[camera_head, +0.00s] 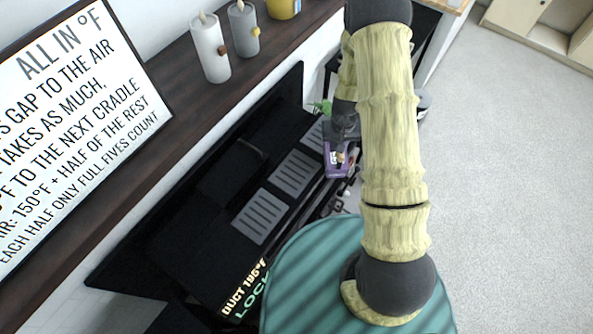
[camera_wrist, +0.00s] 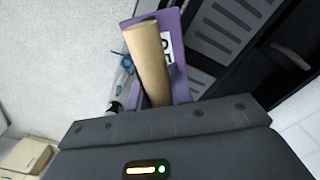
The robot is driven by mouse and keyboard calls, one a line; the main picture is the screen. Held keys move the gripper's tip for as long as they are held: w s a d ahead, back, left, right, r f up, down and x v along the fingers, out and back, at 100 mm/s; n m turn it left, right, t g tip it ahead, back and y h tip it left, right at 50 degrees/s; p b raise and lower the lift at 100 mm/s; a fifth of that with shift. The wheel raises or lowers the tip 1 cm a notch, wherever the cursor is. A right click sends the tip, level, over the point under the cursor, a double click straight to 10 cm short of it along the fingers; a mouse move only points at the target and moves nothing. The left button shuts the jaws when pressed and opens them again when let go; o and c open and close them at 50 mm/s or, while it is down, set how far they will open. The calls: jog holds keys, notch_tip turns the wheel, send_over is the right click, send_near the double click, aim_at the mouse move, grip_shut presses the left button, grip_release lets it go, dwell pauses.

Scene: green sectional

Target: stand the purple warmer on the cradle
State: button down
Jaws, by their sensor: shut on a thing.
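My gripper (camera_head: 342,146) is shut on the purple warmer (camera_head: 335,171) near the far end of a black unit. In the wrist view the purple warmer (camera_wrist: 181,88) shows beyond my gripper's dark body, with a tan rod-like piece in front of it and a partly hidden white label. Grey slatted panels lie in a row on the unit: a near one (camera_head: 258,216), a middle one (camera_head: 292,172) and a far one (camera_head: 314,136), partly hidden. They look like cradles. The warmer is to the right of the far ones; whether it touches anything beneath cannot be told.
A sign (camera_head: 75,115) about air gap and °F stands at left on a dark wooden shelf (camera_head: 160,150) with white and grey cylinders. A label reading "DUCT" and "LOCK" (camera_head: 245,290) marks the unit's near end. A green striped round surface (camera_head: 310,275) is below. Open floor lies right.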

jog(key=shift+w+a+r+b, duration=0.2)
jog(key=shift+a+b, duration=0.25)
jog(key=shift+a, duration=0.05)
jog(key=s+a+r+m+b, duration=0.2)
jog(key=a+r+m+b, duration=0.5)
jog(key=a, duration=0.5)
jog(key=shift+s+a+r+m+b, duration=0.25)
jog(key=shift+r+b, duration=0.3)
jog(key=shift+b, duration=0.3)
jog(key=shift+f, duration=0.1)
jog(key=shift+w+f+p, duration=0.1)
jog(key=shift+f+p, duration=0.5)
jog(key=shift+f, duration=2.25)
jog(key=shift+f+p, duration=0.5)
jog(key=shift+f, duration=1.55)
